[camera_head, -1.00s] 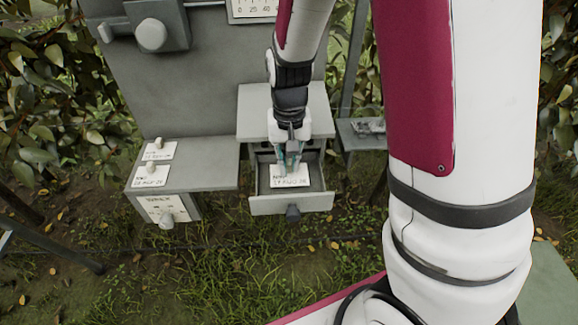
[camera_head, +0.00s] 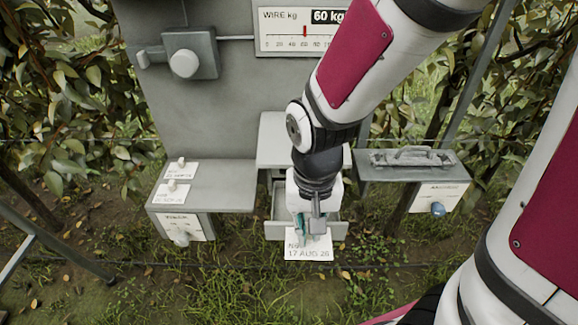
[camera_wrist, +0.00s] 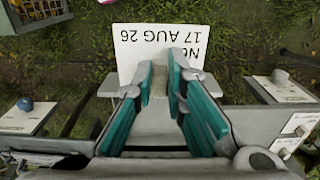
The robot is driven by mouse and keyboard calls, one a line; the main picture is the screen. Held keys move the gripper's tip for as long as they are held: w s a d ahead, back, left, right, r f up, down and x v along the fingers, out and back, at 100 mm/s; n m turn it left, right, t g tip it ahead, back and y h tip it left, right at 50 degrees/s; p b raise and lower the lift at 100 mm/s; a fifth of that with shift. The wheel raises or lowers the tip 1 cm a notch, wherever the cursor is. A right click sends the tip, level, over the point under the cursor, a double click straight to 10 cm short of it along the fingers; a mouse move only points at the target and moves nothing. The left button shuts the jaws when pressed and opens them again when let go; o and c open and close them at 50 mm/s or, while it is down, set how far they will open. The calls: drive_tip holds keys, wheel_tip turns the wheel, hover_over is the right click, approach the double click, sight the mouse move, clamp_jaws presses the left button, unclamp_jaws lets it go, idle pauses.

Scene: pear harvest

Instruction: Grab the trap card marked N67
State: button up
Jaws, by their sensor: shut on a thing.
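My gripper (camera_head: 311,232) is shut on a white card (camera_head: 308,250) and holds it in front of the open drawer (camera_head: 280,229). The card reads "17 AUG 26"; its upper line starts with "N", and the rest is hidden by my fingers in the head view. In the wrist view the card (camera_wrist: 140,52) appears upside down, with "N6" showing beside the fingers and any further digit covered. The fingertips (camera_wrist: 160,85) close on a small pale tab at the card's edge.
Two more white cards (camera_head: 177,170) with knobs lie on the left grey shelf (camera_head: 225,172). A wire gauge (camera_head: 305,30) reads 60 kg. Grass lies in front.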

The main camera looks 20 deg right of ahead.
drive_tip(key=shift+s+a+r+p, duration=0.15)
drive_tip(key=shift+s+r+p, duration=0.1)
drive_tip(key=shift+p, duration=0.6)
